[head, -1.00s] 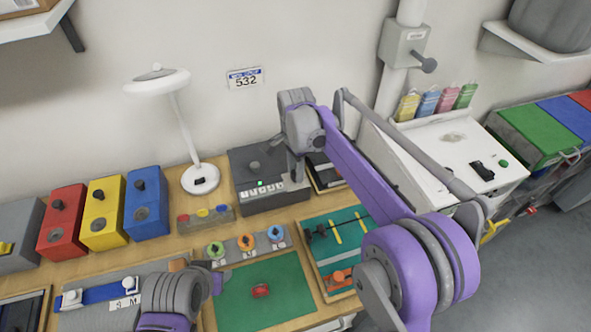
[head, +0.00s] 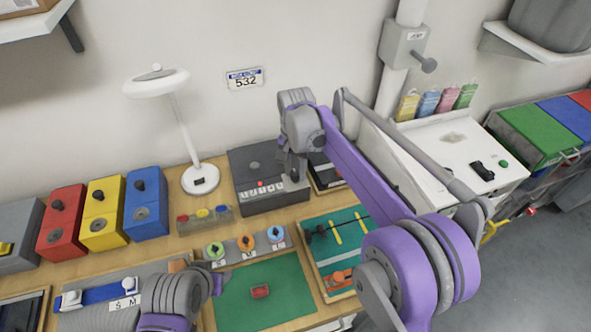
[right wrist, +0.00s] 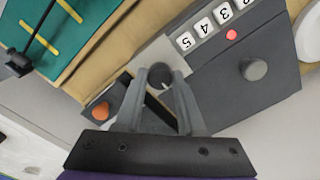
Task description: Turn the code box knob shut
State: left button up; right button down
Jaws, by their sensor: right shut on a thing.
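The code box (head: 246,190) is a dark grey box at the back of the bench, with a row of white number keys and a small lamp (head: 260,184) that glows red. In the right wrist view the box (right wrist: 290,85) shows keys and the red lamp (right wrist: 232,35). Its dark round knob (right wrist: 159,78), with a pale mark, sits at the end of the key row. My right gripper (right wrist: 163,80) is shut on this knob, one finger on each side. My left gripper (head: 219,278) is low beside the green mat; its fingertips are too unclear to read.
A second round knob (right wrist: 254,69) stands on the code box. A white lamp (head: 200,178) and red, yellow and blue boxes (head: 147,215) stand to the left. A green mat (head: 285,280) with a small red item lies in front. A teal tray (head: 345,260) is at the right.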

aim_at(295, 173)
dwell(0.3)
jog(key=c, duration=0.5)
grip_release()
notch_tip(295, 173, up, 11)
jog(key=shift+f+p, duration=0.1)
jog(key=shift+p, duration=0.3)
